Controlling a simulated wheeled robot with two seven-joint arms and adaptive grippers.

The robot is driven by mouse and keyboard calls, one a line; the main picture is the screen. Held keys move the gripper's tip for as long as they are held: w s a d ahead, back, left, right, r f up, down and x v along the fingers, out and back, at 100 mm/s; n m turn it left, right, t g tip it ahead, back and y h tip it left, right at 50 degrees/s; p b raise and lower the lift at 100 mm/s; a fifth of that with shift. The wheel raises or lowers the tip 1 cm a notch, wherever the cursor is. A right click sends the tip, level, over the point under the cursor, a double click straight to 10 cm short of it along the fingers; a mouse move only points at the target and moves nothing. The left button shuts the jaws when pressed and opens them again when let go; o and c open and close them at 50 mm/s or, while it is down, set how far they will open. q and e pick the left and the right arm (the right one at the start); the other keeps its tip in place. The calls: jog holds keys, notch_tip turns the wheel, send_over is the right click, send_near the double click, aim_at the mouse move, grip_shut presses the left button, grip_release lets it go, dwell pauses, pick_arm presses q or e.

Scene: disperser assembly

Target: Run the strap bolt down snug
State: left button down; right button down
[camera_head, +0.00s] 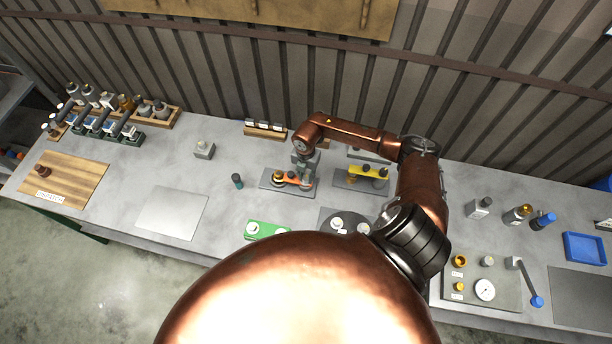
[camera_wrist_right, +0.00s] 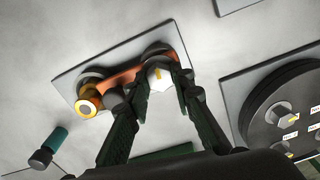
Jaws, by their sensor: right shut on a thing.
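The orange strap (camera_wrist_right: 122,78) lies across a grey plate (camera_wrist_right: 68,75) in the right wrist view; in the camera_head view the strap (camera_head: 284,175) shows partly beside my gripper. The strap bolt (camera_wrist_right: 156,73) has a pale hex head with a yellow mark and sits at one end of the strap. My right gripper (camera_wrist_right: 160,88) is shut on the bolt head, with one dark finger on each side. A brass-yellow ringed part (camera_wrist_right: 87,107) is at the strap's other end. The bolt's shank and seat are hidden. My left gripper is not in view.
A second plate with a yellow strap (camera_head: 371,172) stands just right of the orange one. A dark round plate with bolts (camera_wrist_right: 284,113) lies nearby. Bare table lies around a grey mat (camera_head: 172,212).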

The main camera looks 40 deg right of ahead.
aim_at(306, 178)
jog(key=shift+w, duration=0.1)
dwell(0.4)
jog(key=c, duration=1.7)
grip_release()
jog(key=shift+r, duration=0.1)
notch_tip(306, 178, up, 12)
jog(key=shift+f, duration=0.1)
